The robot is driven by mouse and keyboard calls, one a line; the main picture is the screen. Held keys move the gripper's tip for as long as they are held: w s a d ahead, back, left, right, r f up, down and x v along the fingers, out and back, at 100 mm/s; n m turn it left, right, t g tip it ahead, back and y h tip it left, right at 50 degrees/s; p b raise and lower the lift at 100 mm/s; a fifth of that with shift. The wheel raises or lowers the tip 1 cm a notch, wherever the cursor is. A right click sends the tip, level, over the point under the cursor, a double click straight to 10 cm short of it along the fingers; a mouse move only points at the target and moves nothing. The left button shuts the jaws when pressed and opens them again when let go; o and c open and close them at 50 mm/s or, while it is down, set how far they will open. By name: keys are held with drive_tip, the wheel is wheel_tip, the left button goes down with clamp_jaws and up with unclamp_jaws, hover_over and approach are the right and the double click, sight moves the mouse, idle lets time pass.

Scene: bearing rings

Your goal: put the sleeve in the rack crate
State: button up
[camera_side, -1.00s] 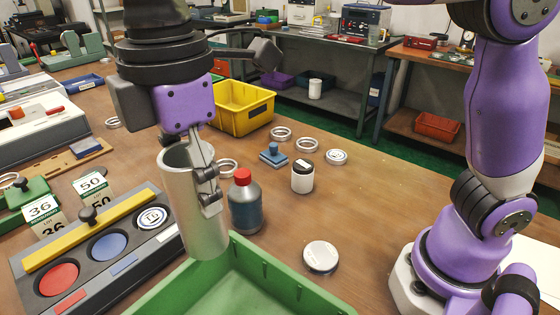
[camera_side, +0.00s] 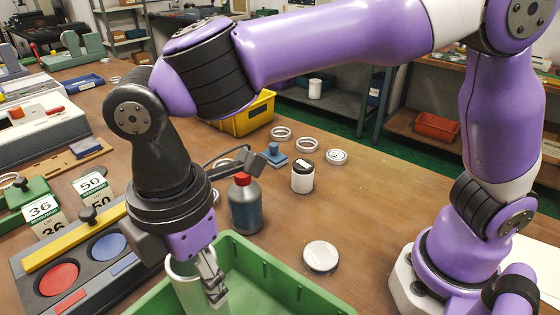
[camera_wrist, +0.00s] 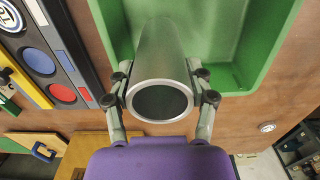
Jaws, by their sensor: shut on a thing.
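The sleeve (camera_side: 184,284) is a plain grey metal tube, held upright. My gripper (camera_side: 211,284) is shut on it near its upper end, with one finger showing on its wall. In the wrist view, both fingers (camera_wrist: 161,92) press on opposite sides of the sleeve (camera_wrist: 160,55), and its open end faces the camera. A green crate (camera_side: 268,266) stands at the bottom of the side view. The sleeve is over the left part of this crate, and its lower end runs out of the picture. In the wrist view the crate (camera_wrist: 262,40) surrounds its far end. Whether it touches the floor cannot be told.
A bottle with a red cap (camera_side: 245,206) stands close behind the crate. A grey tray with coloured discs (camera_side: 58,280) lies at the left. A white jar (camera_side: 302,178), a round tin (camera_side: 321,257) and a yellow bin (camera_side: 245,116) stand on the table.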

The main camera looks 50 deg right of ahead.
sight(204, 298)
drive_tip(key=shift+f, duration=2.65)
drive_tip(key=shift+f, duration=0.15)
drive_tip(key=o, duration=1.5)
drive_tip(key=shift+c, duration=0.2)
drive_tip(key=shift+m, duration=0.3)
drive_tip(key=r, duration=0.8)
drive_tip(key=d+r, duration=0.1)
drive_tip(key=r, duration=0.3)
drive_tip(key=shift+w+r, duration=0.2)
drive_tip(key=shift+r, duration=0.05)
drive_tip(key=w+d+r+m+t+y, duration=0.1)
drive_tip(key=w+d+r+m+t, duration=0.1)
drive_tip(key=d+m, duration=0.75)
drive_tip(key=s+d+f+m+t, duration=0.1)
drive_tip(key=s+d+f+m, duration=0.1)
drive_tip(key=d+m, duration=0.2)
drive_tip(key=s+d+f+m+t+h, duration=0.1)
drive_tip(key=s+d+f+m+t, duration=0.1)
drive_tip(key=d, duration=0.9)
drive_tip(key=shift+s+d+f+m+t, duration=0.35)
drive_tip(key=shift+s+m, duration=0.2)
drive_tip(key=shift+m, duration=0.4)
